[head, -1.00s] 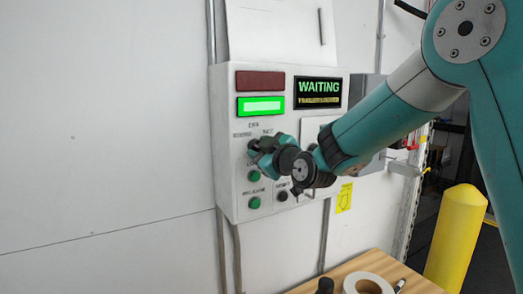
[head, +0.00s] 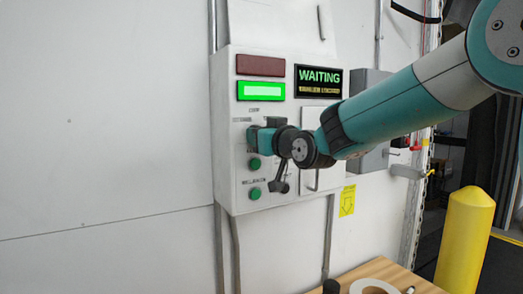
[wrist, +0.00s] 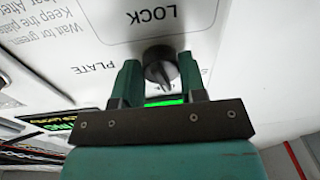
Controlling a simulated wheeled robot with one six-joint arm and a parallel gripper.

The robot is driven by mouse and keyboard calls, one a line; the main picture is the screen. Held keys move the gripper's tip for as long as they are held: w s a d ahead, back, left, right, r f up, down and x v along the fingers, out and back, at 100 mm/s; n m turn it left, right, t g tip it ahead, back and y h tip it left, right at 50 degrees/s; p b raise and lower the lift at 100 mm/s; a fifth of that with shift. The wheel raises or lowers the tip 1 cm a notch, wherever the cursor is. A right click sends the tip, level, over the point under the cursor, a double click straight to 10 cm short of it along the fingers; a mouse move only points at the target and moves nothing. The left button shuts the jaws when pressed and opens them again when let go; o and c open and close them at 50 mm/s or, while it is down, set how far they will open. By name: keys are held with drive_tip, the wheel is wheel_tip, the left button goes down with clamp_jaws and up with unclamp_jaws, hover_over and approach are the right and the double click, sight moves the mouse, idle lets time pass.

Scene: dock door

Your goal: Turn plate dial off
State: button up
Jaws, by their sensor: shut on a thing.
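The plate dial (wrist: 160,70) is a round black knob on the white panel, with PLATE and LOCK printed near it in the wrist view. My gripper (wrist: 158,64) has one teal finger on each side of the dial and is shut on it. In the head view my gripper (head: 257,137) is at the left half of the control box (head: 229,150), below the green lamp. The dial itself is hidden behind it there. The exact way the dial points is hard to tell.
The box has a lit green lamp (head: 261,91), a dark red lamp (head: 260,65), a WAITING display (head: 319,82) and green buttons, one lower left (head: 255,193). A wooden table (head: 400,274) is below right, and a yellow post (head: 465,240) stands further right.

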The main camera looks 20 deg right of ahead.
drive_tip(key=shift+m+b, duration=1.1)
drive_tip(key=shift+m, duration=0.2)
drive_tip(key=o, duration=0.9)
drive_tip(key=p+v, duration=0.2)
drive_tip(key=v, duration=1.5)
drive_tip(key=shift+s, duration=0.25)
